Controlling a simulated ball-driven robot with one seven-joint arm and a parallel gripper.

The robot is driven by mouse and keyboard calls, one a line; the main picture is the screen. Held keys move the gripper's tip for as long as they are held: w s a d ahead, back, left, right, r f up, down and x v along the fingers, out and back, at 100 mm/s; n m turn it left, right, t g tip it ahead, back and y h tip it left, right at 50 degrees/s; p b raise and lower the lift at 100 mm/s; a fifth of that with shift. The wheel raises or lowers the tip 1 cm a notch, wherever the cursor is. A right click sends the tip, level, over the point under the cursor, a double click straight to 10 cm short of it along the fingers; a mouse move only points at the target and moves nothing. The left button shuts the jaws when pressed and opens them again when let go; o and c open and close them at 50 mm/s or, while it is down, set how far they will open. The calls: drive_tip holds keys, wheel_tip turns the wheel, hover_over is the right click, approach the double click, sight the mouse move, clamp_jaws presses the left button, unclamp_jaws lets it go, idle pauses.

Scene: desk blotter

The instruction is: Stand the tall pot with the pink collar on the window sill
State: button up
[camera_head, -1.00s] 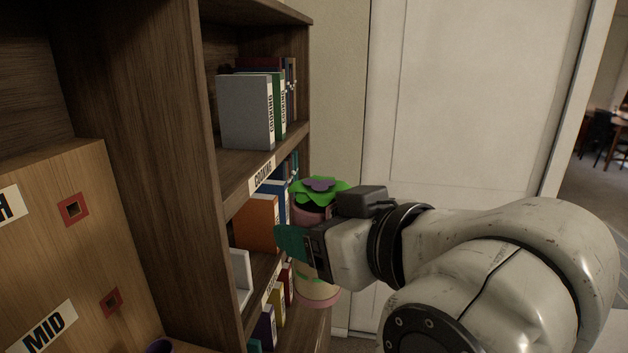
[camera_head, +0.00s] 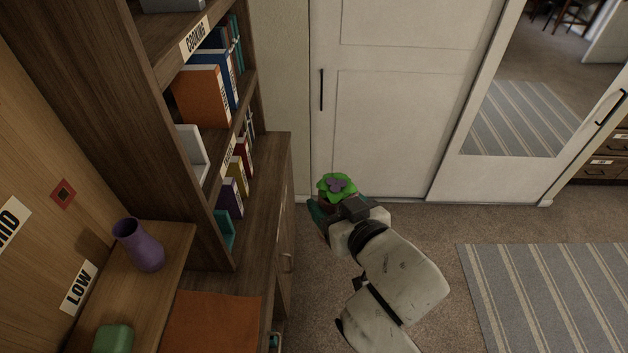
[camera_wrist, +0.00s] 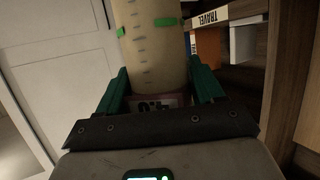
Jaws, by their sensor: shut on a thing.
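The tall pot (camera_wrist: 148,45) shows in the wrist view as a cream cylinder with dark tick marks and green patches. Its pink collar (camera_wrist: 177,100), with a printed label, sits between my green fingers. I cannot make out a window sill.
The bookcase (camera_head: 262,180) with books stands left of my arm. A purple vase (camera_head: 140,246) and a green block (camera_head: 113,338) are on a wooden ledge at lower left. A white door (camera_head: 385,110) is behind. Open carpet and a striped rug (camera_head: 545,295) lie right.

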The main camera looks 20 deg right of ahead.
drive_tip(key=s+d+f, duration=0.1)
drive_tip(key=f, duration=0.8)
drive_tip(key=s+d+f+m+h, duration=0.1)
drive_tip(key=s+d+f, duration=0.1)
drive_tip(key=f, duration=0.6)
drive_tip(key=shift+s+d+f, duration=0.2)
drive_tip(key=shift+d+f, duration=0.05)
drive_tip(key=shift+f, duration=0.15)
drive_tip(key=shift+w, duration=0.15)
